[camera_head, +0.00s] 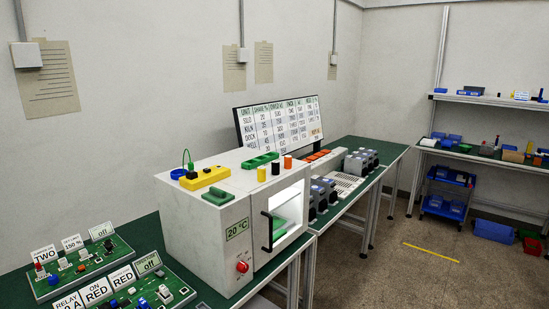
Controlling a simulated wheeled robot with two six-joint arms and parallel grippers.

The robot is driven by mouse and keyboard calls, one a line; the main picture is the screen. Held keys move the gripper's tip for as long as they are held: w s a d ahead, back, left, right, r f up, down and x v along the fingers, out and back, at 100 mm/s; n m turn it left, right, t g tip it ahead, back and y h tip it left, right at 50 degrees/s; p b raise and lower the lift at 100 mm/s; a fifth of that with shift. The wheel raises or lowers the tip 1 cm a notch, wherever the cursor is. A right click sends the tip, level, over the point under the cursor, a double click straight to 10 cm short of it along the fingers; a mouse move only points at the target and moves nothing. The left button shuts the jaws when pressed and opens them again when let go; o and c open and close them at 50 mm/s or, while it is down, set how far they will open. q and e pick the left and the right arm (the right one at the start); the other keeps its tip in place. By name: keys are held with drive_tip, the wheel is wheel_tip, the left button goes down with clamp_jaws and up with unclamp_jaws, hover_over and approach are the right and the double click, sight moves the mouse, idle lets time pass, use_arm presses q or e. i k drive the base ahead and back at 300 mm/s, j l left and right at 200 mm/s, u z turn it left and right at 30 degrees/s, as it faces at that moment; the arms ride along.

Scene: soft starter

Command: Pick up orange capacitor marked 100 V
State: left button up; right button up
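A small orange cylinder (287,161) stands upright on top of the white oven-like box (190,220), near its right edge. It looks like a capacitor, but no marking on it is legible. A black cylinder (275,167) and a yellow cylinder (261,174) stand in a row to its left. Neither of my grippers is in view, and nothing touches the orange cylinder.
A green tray (259,160) and a yellow meter (205,178) lie on the box. The box's front has a red knob (242,267) and a lit chamber (287,213). Green circuit boards (85,259) lie left; a shelf rack (490,153) stands right.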

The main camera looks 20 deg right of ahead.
sight(287, 159)
drive_tip(key=i+l+u, duration=0.45)
drive_tip(key=l, duration=1.5)
drive_tip(key=l+u, duration=0.5)
drive_tip(key=l, duration=1.4)
